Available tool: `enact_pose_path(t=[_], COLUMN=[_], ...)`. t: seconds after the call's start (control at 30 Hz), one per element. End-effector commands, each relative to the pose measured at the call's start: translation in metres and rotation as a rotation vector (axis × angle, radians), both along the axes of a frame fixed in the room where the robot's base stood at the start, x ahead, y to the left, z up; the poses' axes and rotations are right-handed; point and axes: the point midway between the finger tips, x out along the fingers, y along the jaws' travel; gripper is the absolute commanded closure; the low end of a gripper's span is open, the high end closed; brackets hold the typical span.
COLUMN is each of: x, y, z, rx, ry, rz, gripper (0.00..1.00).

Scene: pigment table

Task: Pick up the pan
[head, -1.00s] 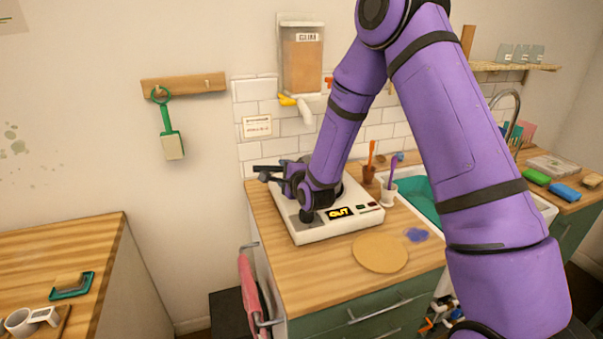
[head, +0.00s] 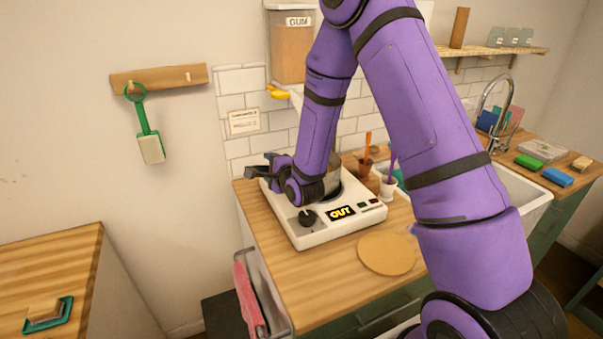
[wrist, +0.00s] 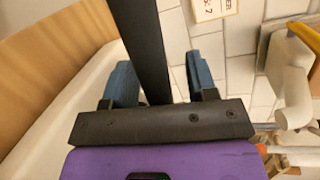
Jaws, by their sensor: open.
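The pan (head: 334,180) is a grey metal vessel on the white appliance (head: 345,232) on the counter. My arm hides most of it in the head view. My gripper (head: 264,168) is beside it, over the appliance's back left part. In the wrist view, a long black bar, which looks like the pan's handle (wrist: 140,35), runs between the two blue fingers of my gripper (wrist: 163,68). The fingers are open, with a gap on each side of the bar. Whether the bar is at fingertip depth is hard to tell.
The appliance has a black knob (head: 307,217) and a display reading OUT. Two small pots with tools, an orange-handled one (head: 366,166) among them, stand to its right. A round board (head: 387,253) lies in front. A tiled wall and a dispenser (head: 291,52) are close behind.

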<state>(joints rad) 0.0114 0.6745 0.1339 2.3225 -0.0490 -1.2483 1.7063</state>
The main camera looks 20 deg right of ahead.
Motion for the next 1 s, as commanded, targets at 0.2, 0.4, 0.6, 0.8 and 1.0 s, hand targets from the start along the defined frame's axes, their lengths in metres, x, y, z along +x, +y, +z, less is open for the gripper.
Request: enact_pose_path(t=[0.2, 0.4, 0.6, 0.8, 1.0], x=[0.0002, 0.0002, 0.0006, 0.0015, 0.0063], y=[0.0002, 0.0002, 0.0003, 0.0008, 0.0035], z=[0.0, 0.0, 0.0009, 0.002, 0.0084], rx=[0.0, 0.0, -0.001, -0.001, 0.0], ry=[0.0, 0.0, -0.002, -0.002, -0.004], rz=[0.0, 0.0, 0.001, 0.001, 0.001], gripper=[0.82, 1.0, 1.0, 1.0, 1.0])
